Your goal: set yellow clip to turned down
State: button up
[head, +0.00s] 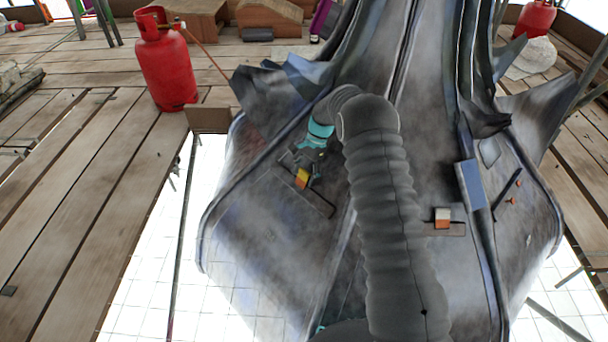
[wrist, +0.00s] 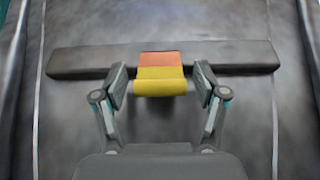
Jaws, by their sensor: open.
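The yellow clip (wrist: 160,82) has an orange part at its top and a yellow part with a rounded lower edge. In the wrist view it sits on a dark bar (wrist: 240,57) across the grey metal sheet. My gripper (wrist: 161,85) is open, with one finger on each side of the clip. Small gaps seem to show between fingers and clip; contact is hard to tell. In the head view the yellow clip (head: 302,178) shows at the end of my gripper (head: 306,170), partly covered by it.
A second clip, orange and white (head: 442,217), sits on the right-hand panel. A blue-grey plate (head: 471,184) stands beside it. Folded metal flaps (head: 275,95) rise above my gripper. A red gas bottle (head: 167,70) stands on the planks at the left.

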jog(key=shift+c, duration=0.3)
jog(key=c, duration=1.1)
jog(key=shift+w+d+f+g+y, duration=0.15)
jog(key=shift+w+f+g+y, duration=0.05)
jog(key=shift+g+y, duration=0.35)
jog(key=o, duration=1.2)
jog(key=shift+c, duration=0.2)
jog(key=shift+r, duration=0.1)
jog(key=v, duration=1.1)
jog(key=shift+w+d+r, duration=0.15)
jog(key=shift+d+r, duration=0.1)
jog(key=shift+r, duration=0.05)
